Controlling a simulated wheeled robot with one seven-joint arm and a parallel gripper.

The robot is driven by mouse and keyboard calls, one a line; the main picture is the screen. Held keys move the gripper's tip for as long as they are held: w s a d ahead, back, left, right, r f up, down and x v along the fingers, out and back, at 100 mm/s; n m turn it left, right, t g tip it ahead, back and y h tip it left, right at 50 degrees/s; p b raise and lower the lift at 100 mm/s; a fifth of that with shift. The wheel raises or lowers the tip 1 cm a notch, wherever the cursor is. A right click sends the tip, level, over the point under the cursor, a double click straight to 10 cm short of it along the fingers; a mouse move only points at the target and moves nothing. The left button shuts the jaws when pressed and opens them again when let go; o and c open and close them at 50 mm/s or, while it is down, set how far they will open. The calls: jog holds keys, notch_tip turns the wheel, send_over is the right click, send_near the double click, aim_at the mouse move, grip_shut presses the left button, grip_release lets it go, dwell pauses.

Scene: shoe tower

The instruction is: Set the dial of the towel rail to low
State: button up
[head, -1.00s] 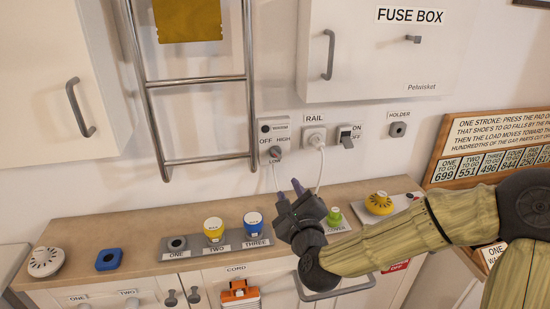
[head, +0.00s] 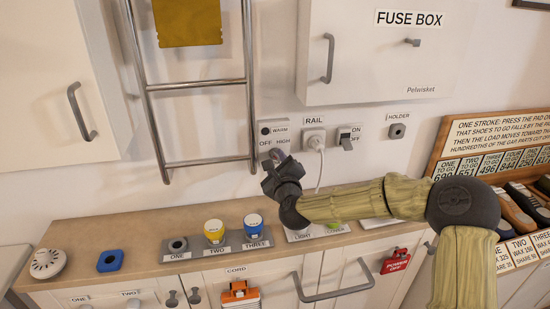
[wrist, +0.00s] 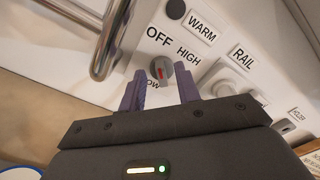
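The towel rail (head: 200,84) is a chrome ladder on the wall. Its control plate (head: 265,131) is right of it, with OFF, HIGH and LOW around a grey dial (wrist: 153,66). The dial has a red mark; I cannot tell surely which label it points to. In the head view my gripper (head: 271,163) is at the plate and covers most of the dial and the LOW label. In the wrist view my gripper (wrist: 160,77) is open, with one purple finger on each side of the dial. Whether the fingers touch it is unclear.
A chrome tube (wrist: 106,42) of the rail is close to the left finger. A plugged socket (head: 314,140) with a hanging cord and an on/off switch (head: 348,137) sit to the right. The counter (head: 130,226) below holds cups and pads.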

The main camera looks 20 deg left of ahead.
jog(key=shift+x, duration=0.9)
jog(key=shift+c, duration=0.4)
grip_shut()
